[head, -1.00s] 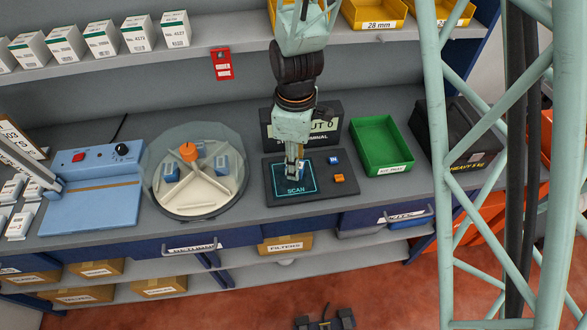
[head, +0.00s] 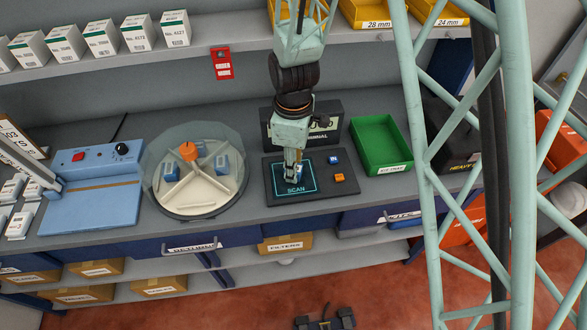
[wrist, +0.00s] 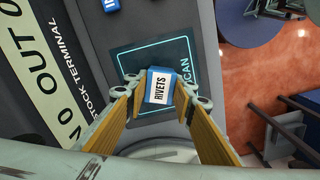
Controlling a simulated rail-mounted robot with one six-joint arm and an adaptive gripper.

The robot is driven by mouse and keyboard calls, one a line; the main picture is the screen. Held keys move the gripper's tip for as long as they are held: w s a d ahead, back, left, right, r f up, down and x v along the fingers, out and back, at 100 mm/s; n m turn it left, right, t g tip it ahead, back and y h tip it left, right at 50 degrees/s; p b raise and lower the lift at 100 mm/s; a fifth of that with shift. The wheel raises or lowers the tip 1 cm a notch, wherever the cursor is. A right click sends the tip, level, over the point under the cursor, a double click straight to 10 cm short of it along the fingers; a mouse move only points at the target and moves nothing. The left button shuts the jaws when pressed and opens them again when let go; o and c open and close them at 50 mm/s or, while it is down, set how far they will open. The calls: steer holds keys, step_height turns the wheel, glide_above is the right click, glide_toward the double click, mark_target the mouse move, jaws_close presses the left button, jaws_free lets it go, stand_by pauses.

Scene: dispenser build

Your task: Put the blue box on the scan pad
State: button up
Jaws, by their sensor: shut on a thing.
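My gripper (head: 292,178) is over the scan pad (head: 309,187), the cyan-outlined square marked SCAN on the dark terminal. In the wrist view my gripper (wrist: 158,92) is shut on a blue box (wrist: 158,73) with a white RIVETS label (wrist: 161,90). The box lies within the pad outline (wrist: 125,55) as seen there. Whether its underside touches the pad cannot be told. In the head view the fingers mostly hide the box.
Left is a round clear-covered turntable (head: 240,190) with blue boxes in its compartments. A blue button (head: 333,159) and an orange button (head: 339,177) sit right of the pad. A green tray (head: 380,145) stands further right, and the terminal display (head: 328,110) behind.

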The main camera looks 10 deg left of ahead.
steer(key=shift+f, duration=0.3)
steer(key=o, duration=0.9)
steer(key=shift+r, duration=0.2)
steer(key=shift+r+p, duration=0.35)
steer(key=shift+r, duration=5.6)
